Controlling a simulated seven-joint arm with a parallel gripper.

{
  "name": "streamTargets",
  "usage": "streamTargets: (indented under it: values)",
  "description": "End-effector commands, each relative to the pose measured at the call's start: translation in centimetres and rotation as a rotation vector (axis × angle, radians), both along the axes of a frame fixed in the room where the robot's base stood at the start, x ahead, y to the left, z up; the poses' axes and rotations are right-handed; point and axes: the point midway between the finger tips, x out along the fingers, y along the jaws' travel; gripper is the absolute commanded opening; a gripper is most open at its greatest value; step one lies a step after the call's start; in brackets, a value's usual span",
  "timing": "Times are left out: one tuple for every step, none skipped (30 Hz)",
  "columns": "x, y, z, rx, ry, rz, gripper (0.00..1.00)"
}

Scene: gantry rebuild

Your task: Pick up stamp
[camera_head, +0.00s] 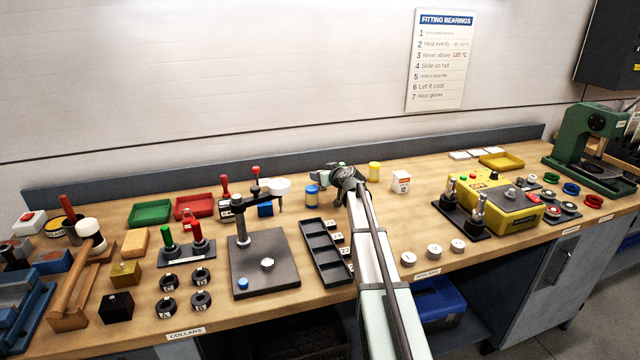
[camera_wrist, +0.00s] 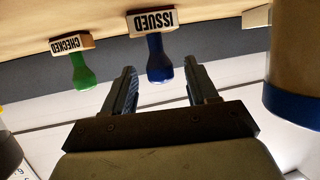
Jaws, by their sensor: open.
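The wrist view appears upside down, with the bench top along its upper edge. A stamp with a blue handle (camera_wrist: 159,64) and a block lettered ISSUED stands there. A second stamp, with a green handle (camera_wrist: 82,74) and a block lettered CHECKED, stands to its left. My gripper (camera_wrist: 160,68) is open, and the blue handle's end shows between the two fingertips. I cannot tell how deep it sits, and no grip shows. In the head view my gripper (camera_head: 326,174) is at the back of the bench; I cannot make out these stamps there.
A blue tin (camera_head: 312,196) stands just left of my gripper, a yellow tin (camera_head: 375,171) to its right. A black compartment tray (camera_head: 312,233) lies in front, left of my arm. A grey upstand (camera_head: 432,154) runs behind.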

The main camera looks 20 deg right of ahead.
Motion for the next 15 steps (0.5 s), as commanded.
streamTargets:
  values:
    - [0.96, 0.12, -0.27, 0.000, 0.001, 0.000, 0.58]
    - [1.24, 0.20, -0.37, 0.000, 0.000, 0.000, 0.58]
    - [1.52, 0.27, -0.49, 0.000, 0.000, 0.000, 0.58]
    - [1.66, 0.32, -0.54, 0.000, 0.000, -0.001, 0.58]
    - [1.73, 0.35, -0.58, 0.000, 0.000, -0.001, 0.58]
    - [1.76, 0.38, -0.61, 0.000, 0.000, -0.001, 0.58]
    - [1.74, 0.39, -0.61, 0.000, 0.000, -0.001, 0.58]
    - [1.71, 0.39, -0.61, 0.000, 0.000, -0.001, 0.58]
    - [1.68, 0.39, -0.60, 0.000, 0.000, -0.001, 0.58]
    - [1.67, 0.39, -0.59, 0.000, 0.000, -0.001, 0.58]
    - [1.66, 0.39, -0.60, 0.000, 0.000, -0.001, 0.58]
    - [1.66, 0.38, -0.59, 0.000, 0.000, -0.001, 0.55]
    - [1.65, 0.39, -0.60, 0.000, 0.000, -0.001, 0.52]
    - [1.66, 0.38, -0.59, 0.000, 0.000, -0.001, 0.50]
    - [1.65, 0.38, -0.59, 0.000, 0.000, -0.001, 0.46]
